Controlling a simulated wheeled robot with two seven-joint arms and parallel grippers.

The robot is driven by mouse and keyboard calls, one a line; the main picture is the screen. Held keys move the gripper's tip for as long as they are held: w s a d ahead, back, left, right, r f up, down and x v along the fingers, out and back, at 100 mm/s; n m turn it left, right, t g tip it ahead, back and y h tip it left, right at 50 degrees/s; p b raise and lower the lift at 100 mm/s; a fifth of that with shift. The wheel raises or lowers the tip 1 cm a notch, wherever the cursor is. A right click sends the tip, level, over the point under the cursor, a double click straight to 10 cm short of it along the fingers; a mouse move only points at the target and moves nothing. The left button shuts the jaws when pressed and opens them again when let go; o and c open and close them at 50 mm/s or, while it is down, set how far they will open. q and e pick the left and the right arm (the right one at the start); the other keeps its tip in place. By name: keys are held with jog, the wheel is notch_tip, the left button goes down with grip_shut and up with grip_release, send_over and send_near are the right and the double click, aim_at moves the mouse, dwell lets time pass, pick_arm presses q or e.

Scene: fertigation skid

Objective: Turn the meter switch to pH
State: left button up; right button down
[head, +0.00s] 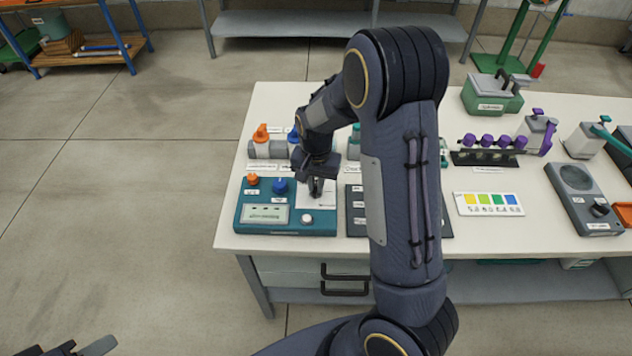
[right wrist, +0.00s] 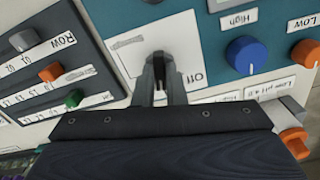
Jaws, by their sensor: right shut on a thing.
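The teal meter box (head: 262,228) stands at the table's left front corner, with a display (head: 265,213), an orange knob (head: 253,179), a blue knob (head: 280,186) and a pale knob (head: 306,219). My right gripper (head: 316,188) reaches down over the white switch plate (head: 308,202) on its right part. In the right wrist view, the gripper (right wrist: 163,78) is shut on the dark switch handle in front of the white plate (right wrist: 128,50). An "Off" label (right wrist: 195,80) shows beside the fingers. The handle is mostly hidden. My left gripper (head: 84,347) is partly cut off at lower left, fingers apart.
A dark panel (head: 355,215) with small knobs stands right beside the meter. Orange- and blue-topped items (head: 262,143) stand behind it. A colour card (head: 489,203), a purple-topped rack (head: 490,157) and a grey device (head: 583,200) stand to the right.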

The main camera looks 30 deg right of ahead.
aim_at(316, 187)
dwell(0.5)
jog(key=c, duration=1.5)
grip_release()
jog(key=shift+r, duration=0.1)
notch_tip(316, 187, up, 8)
jog(key=shift+f, duration=0.15)
